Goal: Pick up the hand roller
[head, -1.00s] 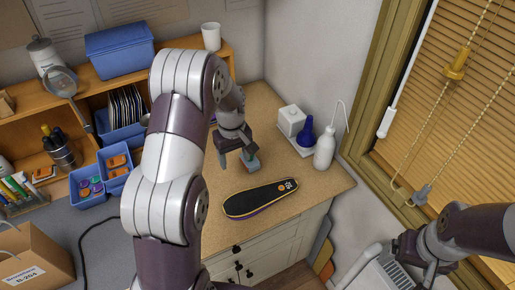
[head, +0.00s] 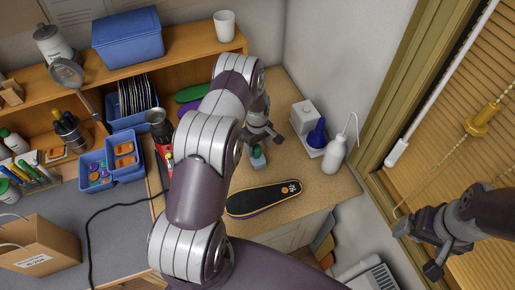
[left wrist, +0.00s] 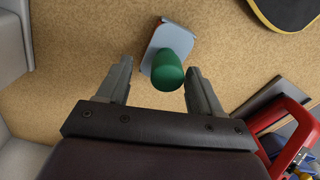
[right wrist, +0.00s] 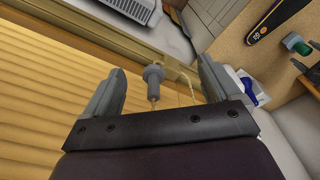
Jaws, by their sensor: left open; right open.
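A small tool with a rounded green handle (left wrist: 167,70) on a grey block (left wrist: 160,40) with a red edge stands on the tan worktop; I take it to be the hand roller, though its roller is not clear. It shows in the head view (head: 258,156) just below my left gripper (head: 264,146). In the left wrist view my left gripper (left wrist: 160,82) is open, its fingers on either side of the green handle, with gaps. Its height above the tool is hard to tell. My right gripper (head: 417,250) is open and empty by the window, also in the right wrist view (right wrist: 160,78).
A dark insole (head: 264,200) lies in front of the tool. A white bottle (head: 334,155) and a blue funnel (head: 317,134) stand at the right. A red item (left wrist: 285,128) lies close to the left gripper's right finger. Blue bins (head: 123,160) are at the left.

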